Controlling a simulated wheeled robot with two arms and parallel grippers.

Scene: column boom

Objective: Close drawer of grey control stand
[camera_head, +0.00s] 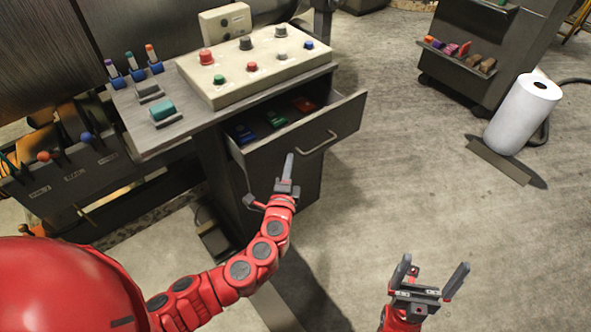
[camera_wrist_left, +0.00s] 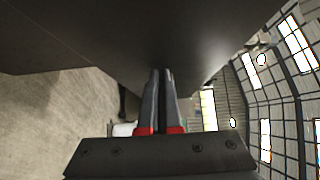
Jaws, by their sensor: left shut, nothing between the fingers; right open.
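The grey control stand (camera_head: 262,187) has its drawer (camera_head: 335,122) pulled out, with a bar handle (camera_head: 317,144) on its front. Blue, green and red items lie inside the drawer. My left gripper (camera_head: 288,160) is shut and empty, in front of the drawer front and left of the handle in the head view. In the left wrist view its two fingers (camera_wrist_left: 158,95) are together, close to a dark surface; I cannot tell if they touch it. My right gripper (camera_head: 433,279) is open and empty, low over the floor at the lower right.
A button panel (camera_head: 245,77) with several coloured knobs sits on the stand's top. A rack with labelled bins (camera_head: 70,180) is at the left. A white paper roll (camera_head: 523,113) and a dark cabinet (camera_head: 480,45) stand at the right. The floor (camera_head: 410,170) between is clear.

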